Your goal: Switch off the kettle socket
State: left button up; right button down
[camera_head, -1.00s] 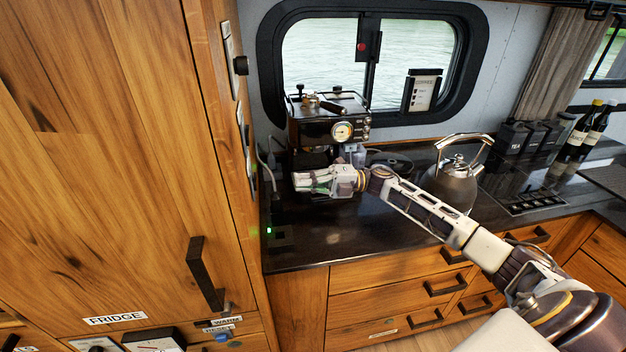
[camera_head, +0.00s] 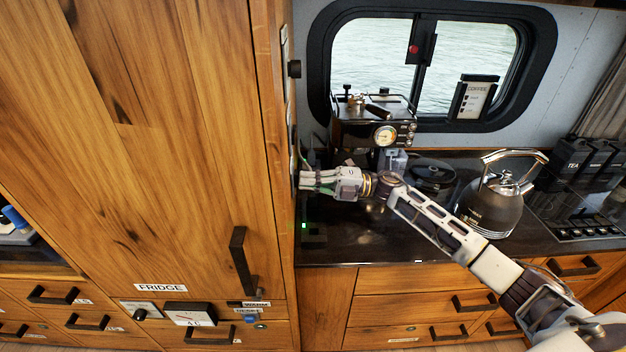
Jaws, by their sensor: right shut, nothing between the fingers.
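My right gripper (camera_head: 312,180) reaches in from the right over the counter, its fingers shut and empty. Its tips point left and are close to the side of the fridge cabinet; I cannot tell whether they touch it. A small green light (camera_head: 304,226) glows low at the counter's left end, below the gripper, by a dark fitting that I cannot make out clearly. The kettle socket's switch cannot be told apart; the cabinet side is seen nearly edge-on. The steel kettle (camera_head: 490,205) stands on the counter to the right of the gripper. My left gripper is out of view.
A black coffee machine (camera_head: 372,125) stands just behind the gripper. Dark canisters (camera_head: 580,160) and a hob (camera_head: 585,220) are at the right.

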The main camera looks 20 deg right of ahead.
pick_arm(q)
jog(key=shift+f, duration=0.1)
pick_arm(e)
jog(key=shift+a, duration=0.1)
jog(key=shift+a+r, duration=0.1)
jog(key=shift+a, duration=0.05)
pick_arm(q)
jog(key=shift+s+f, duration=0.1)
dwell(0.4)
